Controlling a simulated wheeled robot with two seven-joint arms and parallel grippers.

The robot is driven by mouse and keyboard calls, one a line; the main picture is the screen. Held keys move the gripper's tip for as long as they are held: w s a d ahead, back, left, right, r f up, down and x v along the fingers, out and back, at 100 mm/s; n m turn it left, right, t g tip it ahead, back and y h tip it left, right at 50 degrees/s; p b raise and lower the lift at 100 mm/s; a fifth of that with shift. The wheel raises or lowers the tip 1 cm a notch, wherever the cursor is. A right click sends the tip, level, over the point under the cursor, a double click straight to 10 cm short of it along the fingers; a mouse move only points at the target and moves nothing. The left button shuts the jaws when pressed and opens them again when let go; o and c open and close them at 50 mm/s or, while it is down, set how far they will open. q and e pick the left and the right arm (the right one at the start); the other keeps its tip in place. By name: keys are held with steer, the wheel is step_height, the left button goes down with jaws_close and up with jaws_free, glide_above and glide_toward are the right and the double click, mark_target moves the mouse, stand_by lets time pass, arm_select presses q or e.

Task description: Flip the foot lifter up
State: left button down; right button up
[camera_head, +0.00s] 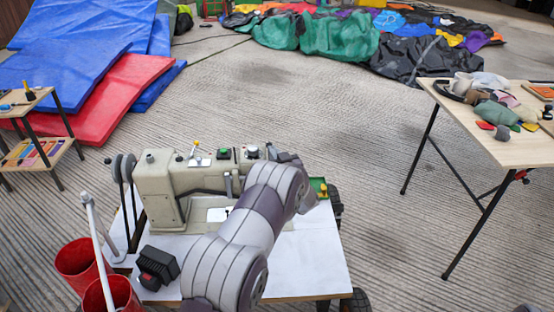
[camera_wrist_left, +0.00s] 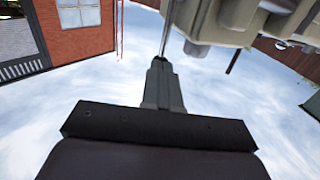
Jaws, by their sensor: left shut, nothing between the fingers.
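A beige sewing machine (camera_head: 165,175) stands on a white table (camera_head: 315,255) in the head view. My left arm reaches across its right end and hides most of the needle area; the foot lifter cannot be made out there. In the left wrist view, my left gripper (camera_wrist_left: 161,62) has its fingers together with nothing between them. Its tips are just below the machine's beige head (camera_wrist_left: 225,18), beside a thin metal rod (camera_wrist_left: 167,28). I cannot tell whether the rod is the foot lifter or whether the tips touch it. My right gripper is not in view.
Red buckets (camera_head: 78,260) stand at the table's left. A black box with red (camera_head: 158,266) sits on its front left corner. A wooden table (camera_head: 510,150) with cloth pieces stands at right. Blue mats (camera_head: 70,65) lie at back left. The floor between is clear.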

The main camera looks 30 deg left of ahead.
arm_select(q)
steer(key=shift+r, duration=0.1)
steer(key=p, duration=0.2)
steer(key=w+a+g+h+p, duration=0.1)
steer(key=p, duration=0.1)
steer(key=w+h+p, duration=0.1)
steer(key=p, duration=0.1)
steer(key=shift+w+a+r+m+g, duration=0.25)
steer(key=shift+r+m+g, duration=0.1)
steer(key=shift+m+g, duration=0.05)
